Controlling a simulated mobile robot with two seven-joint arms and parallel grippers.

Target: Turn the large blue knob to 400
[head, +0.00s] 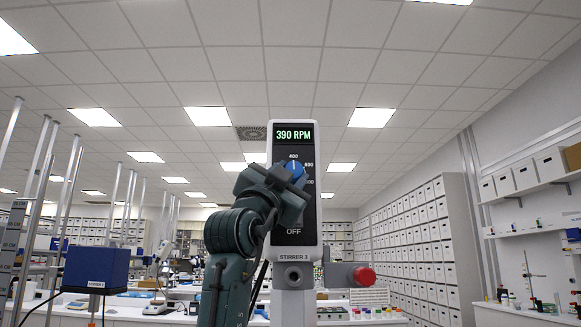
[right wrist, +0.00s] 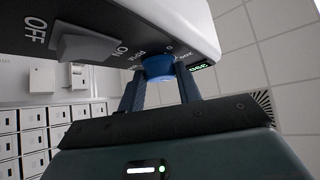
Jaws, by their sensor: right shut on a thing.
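The large blue knob (head: 297,168) is on the dark front panel of the stirrer (head: 284,257), partly hidden behind my gripper. The display (head: 294,134) reads 390 RPM. The number 400 is printed just above the knob. My right gripper (head: 290,178) is at the knob. In the right wrist view the blue knob (right wrist: 158,67) sits between the two fingers of my right gripper (right wrist: 160,85), which is shut on it. My left gripper is not in view.
A rocker switch (right wrist: 88,47) marked ON and OFF is on the same panel, below the knob. A red knob (head: 364,276) sticks out at the stirrer's lower right. A blue stirrer unit (head: 96,268) and metal rods stand at the left.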

